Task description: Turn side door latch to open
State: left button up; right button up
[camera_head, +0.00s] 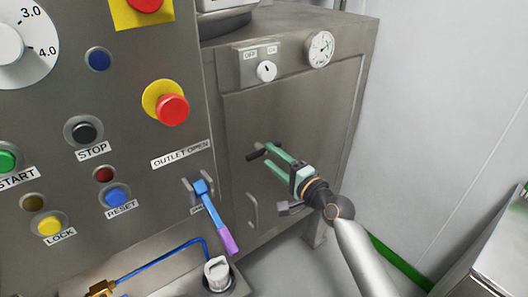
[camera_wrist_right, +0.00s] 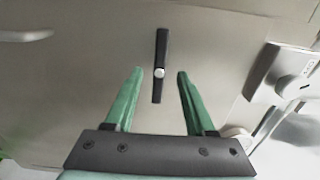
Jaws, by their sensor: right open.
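The side door (camera_head: 300,110) is a grey metal panel on the machine's right part, and it looks shut. Its latch (camera_head: 256,154) is a short black bar, partly hidden by my fingers in the head view. In the right wrist view the latch (camera_wrist_right: 161,48) is a narrow dark bar with a silver pivot, standing nearly upright in the picture. My right gripper (camera_head: 268,154) is open and empty in front of the latch. In the wrist view its green fingers (camera_wrist_right: 160,72) lie on either side of the bar, with gaps visible on both sides. My left gripper is out of view.
A door handle (camera_head: 252,210) sits below the latch. An OFF/ON switch box (camera_head: 258,65) and a gauge (camera_head: 320,48) are above. A blue and purple outlet lever (camera_head: 213,212) and a red emergency button (camera_head: 173,109) are on the left panel. Free floor lies right.

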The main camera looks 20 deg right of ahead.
aim_at(266, 152)
jog(key=shift+x, duration=2)
grip_shut()
